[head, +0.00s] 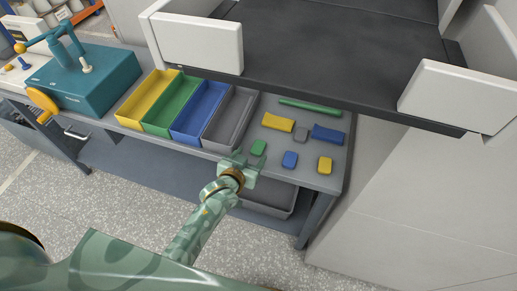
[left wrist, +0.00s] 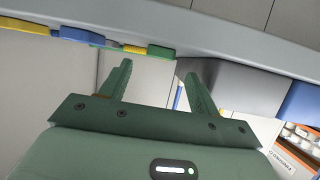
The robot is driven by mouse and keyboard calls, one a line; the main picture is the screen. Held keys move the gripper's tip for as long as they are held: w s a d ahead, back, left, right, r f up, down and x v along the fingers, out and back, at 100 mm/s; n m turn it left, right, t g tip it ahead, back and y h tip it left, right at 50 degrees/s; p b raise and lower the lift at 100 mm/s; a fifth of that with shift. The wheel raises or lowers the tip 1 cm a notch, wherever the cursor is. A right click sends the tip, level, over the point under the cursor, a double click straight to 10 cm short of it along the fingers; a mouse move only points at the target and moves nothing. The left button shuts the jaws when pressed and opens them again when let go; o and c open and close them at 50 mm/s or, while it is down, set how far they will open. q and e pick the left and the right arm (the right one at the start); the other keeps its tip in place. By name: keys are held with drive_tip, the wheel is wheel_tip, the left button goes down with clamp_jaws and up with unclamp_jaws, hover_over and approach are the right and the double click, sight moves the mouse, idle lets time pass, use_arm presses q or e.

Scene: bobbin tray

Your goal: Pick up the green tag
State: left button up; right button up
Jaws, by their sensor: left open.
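The green tag (head: 258,147) is a small rounded block lying on the grey bench, just right of the grey bin. In the left wrist view a green block (left wrist: 160,52), seen edge-on past my fingers, appears to be this tag. My left gripper (head: 246,165) is just in front of the tag in the head view, apart from it as far as I can tell. Its two fingers (left wrist: 157,73) are spread with nothing between them. My right gripper is not in view.
A blue tag (head: 289,159) and a yellow tag (head: 325,165) lie to the right. Yellow (head: 278,123), grey (head: 301,135) and blue (head: 328,134) pieces and a green rod (head: 311,107) lie behind. The grey bin (head: 231,118) stands left. A dark shelf (head: 340,65) overhangs the back.

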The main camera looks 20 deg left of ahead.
sight(258, 147)
use_arm(q)
drive_tip(key=b+x, duration=0.1)
drive_tip(key=x, duration=0.3)
drive_tip(key=shift+f+b, duration=0.25)
drive_tip(key=shift+b, duration=0.1)
drive_tip(key=shift+w+d, duration=0.1)
drive_tip(key=shift+w, duration=0.2)
drive_tip(key=shift+r, duration=0.1)
drive_tip(key=shift+c, duration=1.2)
drive_tip(key=c, duration=0.8)
